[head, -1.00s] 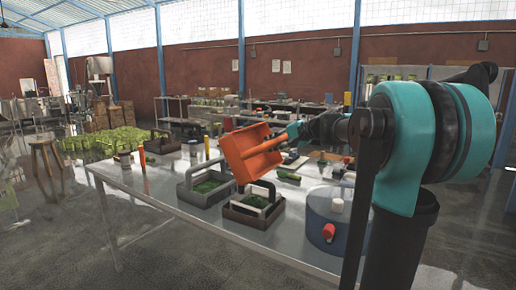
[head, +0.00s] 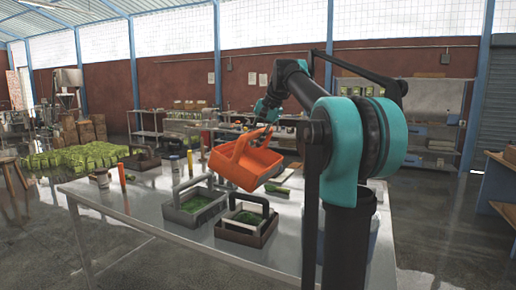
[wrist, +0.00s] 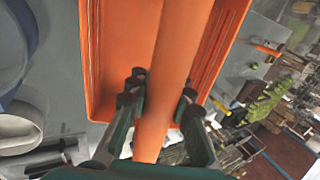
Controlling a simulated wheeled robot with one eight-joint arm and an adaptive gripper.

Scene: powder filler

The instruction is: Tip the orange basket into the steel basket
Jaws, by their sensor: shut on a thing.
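The orange basket (head: 255,168) hangs tilted in the air above the table, handle upward. My gripper (head: 268,128) is shut on its handle; the wrist view shows the fingers (wrist: 160,92) on both sides of the orange handle (wrist: 178,45). The basket's inner wall (wrist: 118,50) shows there, and I see no contents in the visible part. The steel basket (head: 180,213) stands upright on the table, grey with an arched handle and green contents. It is to the lower left of the orange basket in the head view. How far above it the orange basket hangs I cannot tell.
A dark brown basket (head: 222,232) with green contents stands beside the steel one, nearer me. The table (head: 140,215) is clear at its front left. A dark basket (head: 142,162), small containers and an orange upright piece (head: 122,176) stand farther back. A blue vessel (head: 372,235) is partly behind my arm.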

